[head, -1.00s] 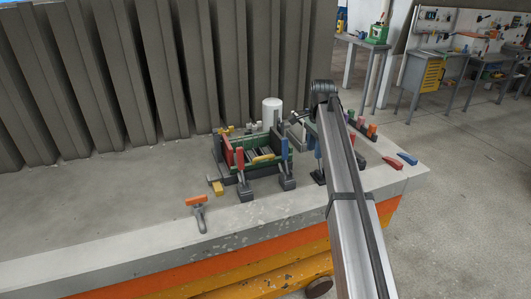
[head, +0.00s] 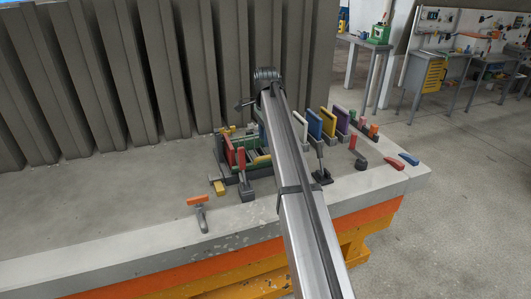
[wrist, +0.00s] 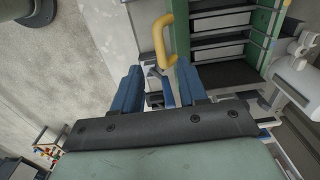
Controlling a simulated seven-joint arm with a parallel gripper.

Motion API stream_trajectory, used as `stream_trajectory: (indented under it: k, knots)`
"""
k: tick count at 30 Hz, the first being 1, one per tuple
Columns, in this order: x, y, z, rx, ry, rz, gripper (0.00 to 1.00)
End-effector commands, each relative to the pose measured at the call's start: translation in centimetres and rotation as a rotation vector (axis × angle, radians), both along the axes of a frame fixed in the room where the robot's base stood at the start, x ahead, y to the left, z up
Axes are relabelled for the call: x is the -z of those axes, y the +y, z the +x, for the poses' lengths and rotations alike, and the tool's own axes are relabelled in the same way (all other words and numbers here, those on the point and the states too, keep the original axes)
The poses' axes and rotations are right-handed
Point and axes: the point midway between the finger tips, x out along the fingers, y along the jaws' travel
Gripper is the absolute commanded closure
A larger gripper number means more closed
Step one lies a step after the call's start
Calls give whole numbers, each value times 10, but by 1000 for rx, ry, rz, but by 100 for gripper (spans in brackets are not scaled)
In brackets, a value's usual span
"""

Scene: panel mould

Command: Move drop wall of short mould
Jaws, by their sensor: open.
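The green mould (head: 221,150) sits on the concrete bench, partly hidden by my arm in the head view. In the wrist view its green side (wrist: 262,50) and dark slats show at the upper right. A yellow curved handle (wrist: 163,42) stands along its near edge, just beyond the fingertips. My gripper (wrist: 158,80) is open, with its blue fingers apart. Small grey and blue hardware shows between and beyond them; I cannot tell whether it touches the fingers. In the head view my gripper is hidden behind my arm. I cannot tell which wall is the drop wall.
A red lever (head: 241,158) stands at the mould's front. Upright blue (head: 315,123) and yellow (head: 328,122) panels stand to the right. An orange-handled tool (head: 199,205) lies front left. The white cylinder (wrist: 298,78) is beside the mould. The left bench is clear.

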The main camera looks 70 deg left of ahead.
Motion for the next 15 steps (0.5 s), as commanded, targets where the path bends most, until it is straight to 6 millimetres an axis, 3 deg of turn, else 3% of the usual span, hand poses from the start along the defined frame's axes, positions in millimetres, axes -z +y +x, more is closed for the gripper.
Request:
stream_trajectory:
  k: [6,15]
  knots:
    - [38,0,0,0,0,-1,58]
    - [67,1,0,0,0,0,58]
